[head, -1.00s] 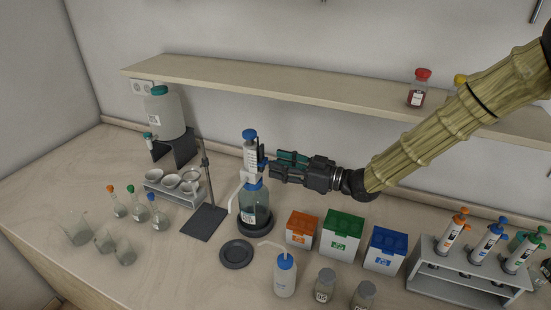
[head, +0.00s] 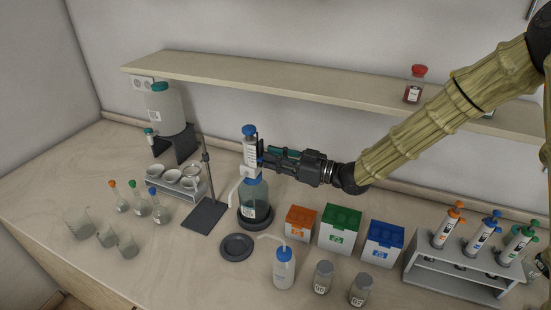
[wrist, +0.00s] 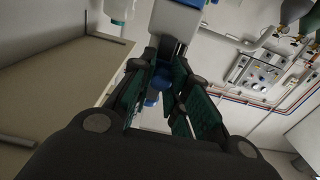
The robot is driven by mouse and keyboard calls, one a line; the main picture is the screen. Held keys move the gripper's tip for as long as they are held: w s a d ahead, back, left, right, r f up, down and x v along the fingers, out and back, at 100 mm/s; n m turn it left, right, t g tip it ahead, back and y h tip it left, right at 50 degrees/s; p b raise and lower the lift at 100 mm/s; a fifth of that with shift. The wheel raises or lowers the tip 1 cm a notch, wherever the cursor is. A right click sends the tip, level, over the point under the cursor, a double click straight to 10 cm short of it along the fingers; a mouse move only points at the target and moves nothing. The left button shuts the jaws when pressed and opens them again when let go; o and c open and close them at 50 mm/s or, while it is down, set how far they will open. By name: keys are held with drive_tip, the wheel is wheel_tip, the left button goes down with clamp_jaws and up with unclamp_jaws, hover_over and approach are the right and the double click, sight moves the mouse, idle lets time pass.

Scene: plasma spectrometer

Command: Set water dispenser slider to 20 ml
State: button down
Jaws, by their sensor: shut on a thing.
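The water dispenser (head: 250,151) is a white pump head with a blue cap on a clear bottle (head: 255,197) with a blue collar. It stands upright on a dark round base. My gripper (head: 264,157) reaches in from the right, its fingers at the side of the pump head where the blue slider is. In the wrist view, the green-padded fingers of my gripper (wrist: 167,92) close around a small blue part, the slider (wrist: 158,82), in front of the dispenser body (wrist: 176,20). The volume marks are too small to read.
A burette-like stand (head: 206,214) is left of the dispenser, and a dark round disc (head: 237,247) lies in front. Orange, green and blue boxes (head: 340,229) stand to the right, below my arm. A wash bottle (head: 284,268) is in front. A wooden shelf (head: 300,88) runs behind.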

drive_tip(key=shift+a+r, duration=0.1)
drive_tip(key=shift+r, duration=1.05)
drive_tip(key=c, duration=1.3)
unclamp_jaws()
drive_tip(key=shift+c, duration=0.2)
drive_tip(key=shift+a+f, duration=0.1)
drive_tip(key=shift+a, duration=0.1)
drive_tip(key=shift+d, duration=0.15)
drive_tip(key=v, duration=1.1)
drive_tip(key=shift+d, duration=0.35)
